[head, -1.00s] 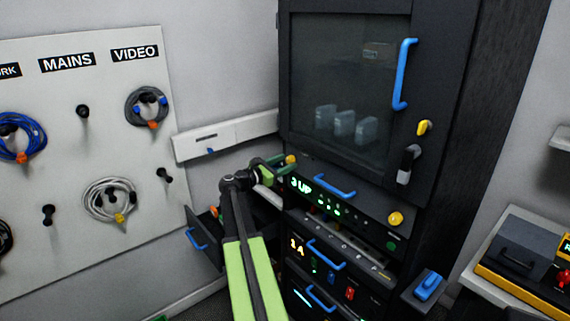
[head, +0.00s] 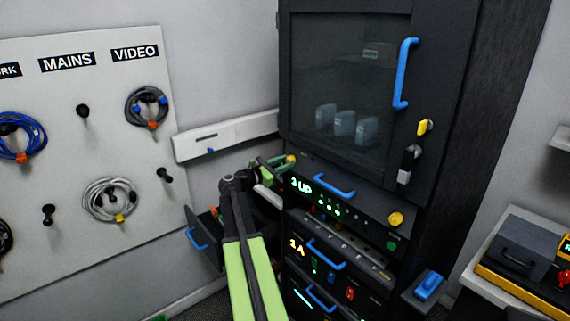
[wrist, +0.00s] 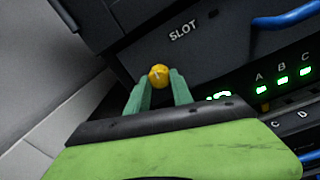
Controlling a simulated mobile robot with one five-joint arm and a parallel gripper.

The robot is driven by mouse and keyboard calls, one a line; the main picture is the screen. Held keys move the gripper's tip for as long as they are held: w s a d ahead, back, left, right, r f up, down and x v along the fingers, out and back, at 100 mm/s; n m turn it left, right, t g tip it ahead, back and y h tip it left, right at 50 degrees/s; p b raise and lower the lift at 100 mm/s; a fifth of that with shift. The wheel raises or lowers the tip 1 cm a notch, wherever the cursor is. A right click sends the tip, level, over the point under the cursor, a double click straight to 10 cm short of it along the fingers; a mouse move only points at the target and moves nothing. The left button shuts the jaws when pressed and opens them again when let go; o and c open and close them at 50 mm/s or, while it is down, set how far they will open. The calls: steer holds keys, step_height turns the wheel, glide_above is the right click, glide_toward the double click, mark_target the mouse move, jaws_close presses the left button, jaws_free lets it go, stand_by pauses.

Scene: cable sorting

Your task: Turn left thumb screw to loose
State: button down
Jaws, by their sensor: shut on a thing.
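The left thumb screw (wrist: 158,76) is a yellow round knob on the dark front of the rack unit, left of the SLOT label. In the wrist view it sits between the tips of my gripper's green fingers (wrist: 161,92), which are shut on it. In the head view the same knob (head: 291,159) shows at the tip of my gripper (head: 280,163), at the unit's upper left corner. A pale mark shows on the knob's face. The right thumb screw (head: 396,219) is a yellow knob at the unit's lower right.
A blue handle (head: 334,186) and green lit signs stand on the unit's front, right of my gripper. Above is a cabinet door (head: 345,90) with a blue handle (head: 405,75). An open drawer (head: 205,238) juts out at lower left. A cable board (head: 60,200) hangs at left.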

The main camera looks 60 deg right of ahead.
steer(key=m, duration=0.9)
steer(key=shift+b, duration=0.35)
steer(key=m, duration=0.4)
steer(key=shift+m+g, duration=0.3)
steer(key=shift+m, duration=1.9)
steer(key=c, duration=1.1)
jaws_free()
